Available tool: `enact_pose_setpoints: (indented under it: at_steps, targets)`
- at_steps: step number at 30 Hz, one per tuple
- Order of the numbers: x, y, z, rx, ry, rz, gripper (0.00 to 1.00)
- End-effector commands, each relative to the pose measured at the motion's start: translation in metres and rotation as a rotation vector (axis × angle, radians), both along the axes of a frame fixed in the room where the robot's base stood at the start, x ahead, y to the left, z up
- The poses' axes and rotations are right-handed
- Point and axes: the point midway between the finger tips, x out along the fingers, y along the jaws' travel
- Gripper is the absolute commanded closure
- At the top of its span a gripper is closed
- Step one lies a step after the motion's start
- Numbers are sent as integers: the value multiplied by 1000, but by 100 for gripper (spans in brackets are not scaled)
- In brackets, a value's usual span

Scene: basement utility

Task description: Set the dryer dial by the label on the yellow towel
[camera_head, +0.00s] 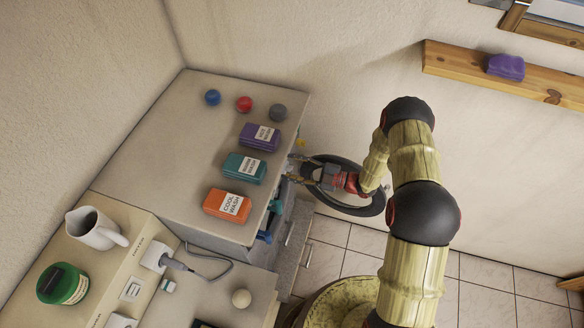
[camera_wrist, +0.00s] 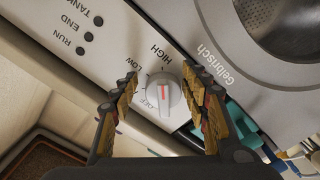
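The dryer dial (camera_wrist: 164,98), a pale round knob with a red mark, sits on a light panel in the wrist view. HIGH, LOW and OFF are printed around it. The red mark runs roughly up and down in the picture; I cannot tell which setting it selects. My gripper (camera_wrist: 160,75) is open, one finger on each side of the dial; contact is unclear. In the head view my gripper (camera_head: 297,170) is at the machine's front. No yellow towel is recognisable; only a small yellow bit (camera_head: 301,143) shows beyond the machine top's edge.
Purple (camera_head: 259,137), teal (camera_head: 244,168) and orange (camera_head: 227,205) labelled bundles lie on the machine top (camera_head: 165,150); the orange one reads COOL WASH. Several balls lie behind them. A round dark-rimmed door (camera_head: 372,207) stands near my gripper. A white jug (camera_head: 92,228) stands at left.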

Motion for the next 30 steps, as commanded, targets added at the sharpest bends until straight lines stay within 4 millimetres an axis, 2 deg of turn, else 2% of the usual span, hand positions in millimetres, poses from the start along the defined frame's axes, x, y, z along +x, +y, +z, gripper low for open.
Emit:
enact_pose_setpoints:
  at_steps: [5, 13, 17, 30]
  targets:
    - [-1, 0, -1, 0, 3, 1, 43]
    - [-2, 0, -2, -1, 4, 2, 43]
    - [-4, -7, -2, -1, 6, 0, 43]
    - [-32, -85, -2, -1, 4, -2, 43]
